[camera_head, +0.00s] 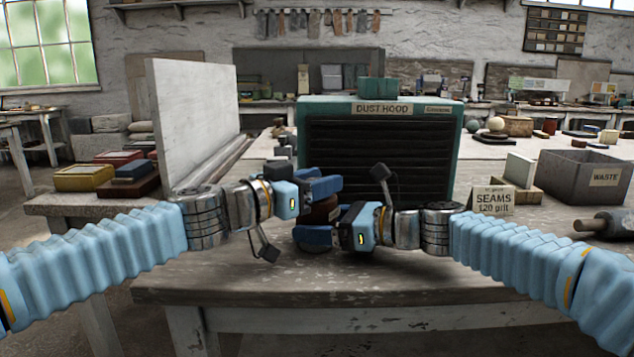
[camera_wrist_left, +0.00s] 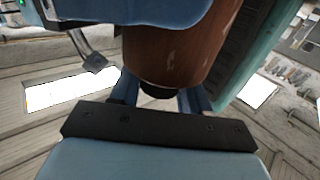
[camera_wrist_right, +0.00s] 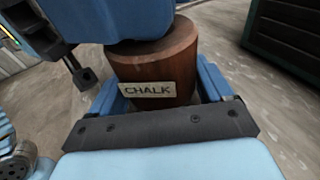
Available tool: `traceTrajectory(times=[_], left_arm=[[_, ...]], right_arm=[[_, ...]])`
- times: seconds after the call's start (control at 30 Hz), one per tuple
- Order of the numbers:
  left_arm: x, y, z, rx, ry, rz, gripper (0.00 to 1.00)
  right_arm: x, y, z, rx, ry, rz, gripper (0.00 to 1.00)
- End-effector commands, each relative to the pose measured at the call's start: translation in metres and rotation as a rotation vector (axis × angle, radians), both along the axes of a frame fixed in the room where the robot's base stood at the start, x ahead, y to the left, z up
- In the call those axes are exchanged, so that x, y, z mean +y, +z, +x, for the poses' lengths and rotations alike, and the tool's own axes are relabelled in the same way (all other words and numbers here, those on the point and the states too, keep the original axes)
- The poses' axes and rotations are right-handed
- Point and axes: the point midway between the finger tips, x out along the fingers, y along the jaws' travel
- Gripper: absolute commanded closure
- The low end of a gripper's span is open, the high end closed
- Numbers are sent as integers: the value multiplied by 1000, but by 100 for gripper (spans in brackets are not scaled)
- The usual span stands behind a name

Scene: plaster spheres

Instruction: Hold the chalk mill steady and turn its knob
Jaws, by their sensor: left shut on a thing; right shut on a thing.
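The chalk mill (camera_head: 323,210) is a brown wooden cylinder on the table in front of the dust hood. Most of it is hidden by my grippers in the head view. The right wrist view shows its wooden body (camera_wrist_right: 158,68) and pale CHALK label (camera_wrist_right: 147,90). My right gripper (camera_head: 316,238) is shut around the lower body, a finger on each side. My left gripper (camera_head: 318,184) is above it, shut at the mill's top. In the left wrist view its fingers flank the dark knob (camera_wrist_left: 157,91), which is mostly hidden.
The green dust hood (camera_head: 380,150) stands close behind the mill. A white panel (camera_head: 195,120) rises at the left. At the right are a SEAMS sign (camera_head: 492,198), a grey WASTE bin (camera_head: 580,178) and a dark roller (camera_head: 610,223). The table front (camera_head: 400,278) is bare.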

Motion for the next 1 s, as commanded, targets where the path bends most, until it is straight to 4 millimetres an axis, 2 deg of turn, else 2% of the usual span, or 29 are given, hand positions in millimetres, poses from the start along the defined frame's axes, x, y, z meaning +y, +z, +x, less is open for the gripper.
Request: traceTrajectory(times=[1.0], left_arm=[[-1, 2, 0, 11, -801, -13, 84]], right_arm=[[1, -2, -1, 3, 4, -2, 51]])
